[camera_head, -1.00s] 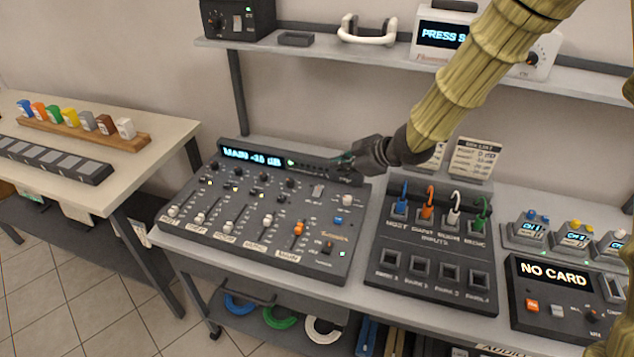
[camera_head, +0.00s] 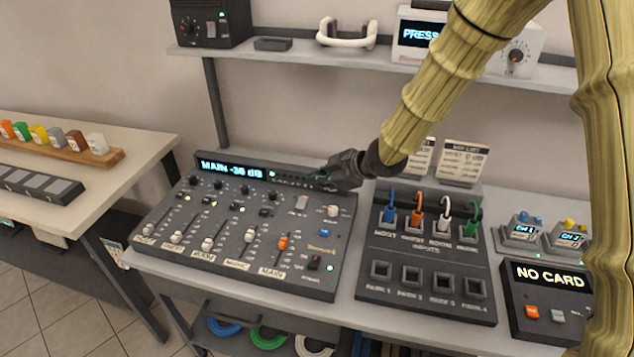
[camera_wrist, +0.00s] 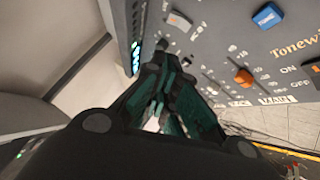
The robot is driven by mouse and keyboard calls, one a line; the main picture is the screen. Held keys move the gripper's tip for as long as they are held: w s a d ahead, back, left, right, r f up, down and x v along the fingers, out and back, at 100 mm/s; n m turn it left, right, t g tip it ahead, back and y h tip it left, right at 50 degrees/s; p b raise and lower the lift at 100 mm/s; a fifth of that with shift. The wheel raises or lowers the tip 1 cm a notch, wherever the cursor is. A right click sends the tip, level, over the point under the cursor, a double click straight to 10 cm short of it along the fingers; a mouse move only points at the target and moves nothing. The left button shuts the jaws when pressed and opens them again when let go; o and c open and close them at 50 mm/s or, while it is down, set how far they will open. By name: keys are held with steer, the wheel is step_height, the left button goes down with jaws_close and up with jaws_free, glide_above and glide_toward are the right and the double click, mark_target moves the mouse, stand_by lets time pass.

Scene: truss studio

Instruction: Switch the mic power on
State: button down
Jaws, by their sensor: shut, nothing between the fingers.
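The dark mixing console (camera_head: 250,262) lies on the bench, its display reading "MAIN -36 dB". A small grey rocker switch (camera_head: 301,203) sits near its upper right; the wrist view shows this switch (camera_wrist: 179,21) beside a label that looks like "48V". Whether it is on or off I cannot tell. My gripper (camera_head: 320,181) is shut and empty, just behind and right of the rocker, over the console's rear display strip. In the wrist view my dark fingers (camera_wrist: 166,72) point towards that strip, apart from the rocker.
A white knob (camera_head: 333,211) and a blue button (camera_head: 324,232) are close to the rocker. A patch box (camera_head: 430,300) with coloured plugs stands to the right. A shelf (camera_head: 290,56) crosses above, behind my arm.

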steer(key=p, duration=0.2)
glide_above(304, 202)
steer(key=s, duration=0.1)
steer(key=f, duration=0.7)
steer(key=shift+a, duration=0.2)
steer(key=shift+w+d+f+p, duration=0.1)
steer(key=shift+w+f+p, duration=0.1)
steer(key=shift+f, duration=0.35)
steer(key=shift+w+d+f+p, duration=0.1)
steer(key=shift+w+f+p, duration=0.1)
steer(key=shift+f, duration=0.3)
steer(key=shift+r+p, duration=0.1)
steer(key=shift+p, duration=0.25)
